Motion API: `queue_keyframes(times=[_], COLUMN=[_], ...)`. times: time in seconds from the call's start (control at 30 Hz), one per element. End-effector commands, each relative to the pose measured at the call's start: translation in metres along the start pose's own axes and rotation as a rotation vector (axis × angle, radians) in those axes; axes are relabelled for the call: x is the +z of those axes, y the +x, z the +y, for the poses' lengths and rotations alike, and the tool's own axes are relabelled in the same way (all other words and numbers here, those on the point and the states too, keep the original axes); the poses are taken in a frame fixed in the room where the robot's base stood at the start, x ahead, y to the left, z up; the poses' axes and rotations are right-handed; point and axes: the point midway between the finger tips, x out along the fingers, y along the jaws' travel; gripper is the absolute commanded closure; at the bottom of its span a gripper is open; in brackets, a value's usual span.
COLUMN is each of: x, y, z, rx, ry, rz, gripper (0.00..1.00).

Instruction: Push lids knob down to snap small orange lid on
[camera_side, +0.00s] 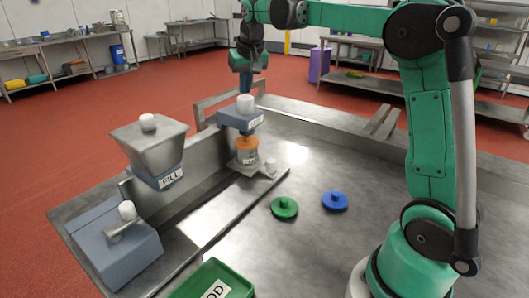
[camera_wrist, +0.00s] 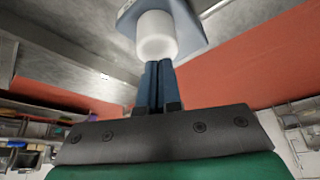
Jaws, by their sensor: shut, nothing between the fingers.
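The lids knob (camera_side: 245,104) is a white cylinder on top of a blue-grey lid block (camera_side: 241,121) whose label is too small to read surely. Under the block an orange lid (camera_side: 246,143) sits at the top of a pale labelled container (camera_side: 246,157). I cannot tell whether the lid is seated. My gripper (camera_side: 257,91) is shut and empty, pointing down just above and behind the knob. In the wrist view, my blue fingers (camera_wrist: 157,66) are together, their tips beside the lower edge of the white knob (camera_wrist: 157,35). Whether they touch is unclear.
A grey hopper (camera_side: 150,148) marked FILL stands left of the lid block, with a knobbed blue-grey box (camera_side: 115,243) in front. A green lid (camera_side: 284,207) and a blue lid (camera_side: 335,201) lie on the clear steel table. A green tray (camera_side: 213,272) is at the front.

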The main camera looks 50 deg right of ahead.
Motion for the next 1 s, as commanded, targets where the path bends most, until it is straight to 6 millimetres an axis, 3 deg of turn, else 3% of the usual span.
queue_keyframes(times=[1.0], x=[0.004], y=[0.008], z=[0.0], rx=[0.0], ry=[0.0], rz=[0.0], gripper=[1.0])
